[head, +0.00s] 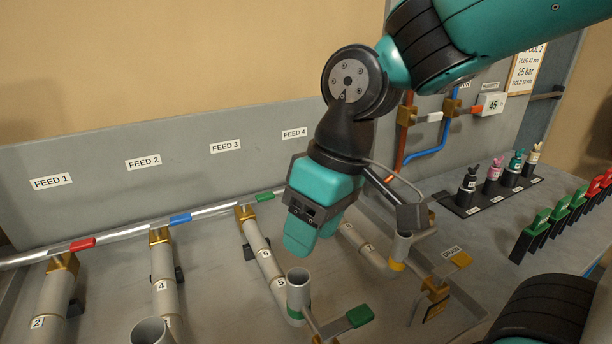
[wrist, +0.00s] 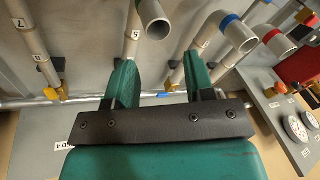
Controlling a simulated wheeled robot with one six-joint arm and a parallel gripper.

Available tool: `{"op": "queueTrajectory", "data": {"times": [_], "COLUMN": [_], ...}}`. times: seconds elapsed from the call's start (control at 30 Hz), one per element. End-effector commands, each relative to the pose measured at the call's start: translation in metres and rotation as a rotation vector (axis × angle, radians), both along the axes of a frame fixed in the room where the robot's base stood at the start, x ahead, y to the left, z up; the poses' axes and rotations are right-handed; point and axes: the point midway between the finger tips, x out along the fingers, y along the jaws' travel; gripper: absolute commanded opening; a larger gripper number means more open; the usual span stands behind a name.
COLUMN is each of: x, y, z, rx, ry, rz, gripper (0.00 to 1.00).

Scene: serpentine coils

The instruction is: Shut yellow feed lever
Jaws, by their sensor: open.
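The feed levers lie along the pipe at the back wall. In the head view I see a red one (head: 82,244), a blue one (head: 180,219) and a green one (head: 265,197). The yellow feed lever does not show there; my gripper and arm cover the area below the FEED 4 label (head: 294,134). In the wrist view a small yellow piece (wrist: 50,93) sits by the pipe near the partly seen FEED 4 label; I cannot tell if it is the lever. My gripper (head: 316,240) points down above the coils, open and empty. Its spread fingers also show in the wrist view (wrist: 158,64).
Grey numbered pipes (head: 265,262) and upright open pipe ends (head: 299,290) stand below and around my gripper. A yellow lever (head: 458,260) sits by a DRAIN label. A green handle (head: 360,316) is in front.

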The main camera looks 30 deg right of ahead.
Motion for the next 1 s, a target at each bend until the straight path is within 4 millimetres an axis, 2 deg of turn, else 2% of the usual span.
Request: {"op": "queueTrajectory", "data": {"times": [0.03,0.1,0.2,0.3,0.4,0.5,0.67,0.87,1.0], "x": [0.036,0.083,0.144,0.19,0.219,0.234,0.24,0.239,0.239], "y": [-0.012,-0.033,-0.07,-0.108,-0.14,-0.161,-0.171,-0.171,-0.171], "z": [0.03,0.047,0.06,0.063,0.06,0.055,0.042,0.007,-0.025], "rx": [-0.034,-0.084,-0.152,-0.208,-0.248,-0.272,-0.284,-0.283,-0.283], "ry": [0.012,0.024,0.046,0.07,0.091,0.103,0.112,0.116,0.115], "rz": [-0.059,-0.143,-0.258,-0.36,-0.437,-0.485,-0.507,-0.507,-0.506], "gripper": [0.49,0.49,0.49,0.49,0.49,0.49,0.49,0.49,0.49]}}
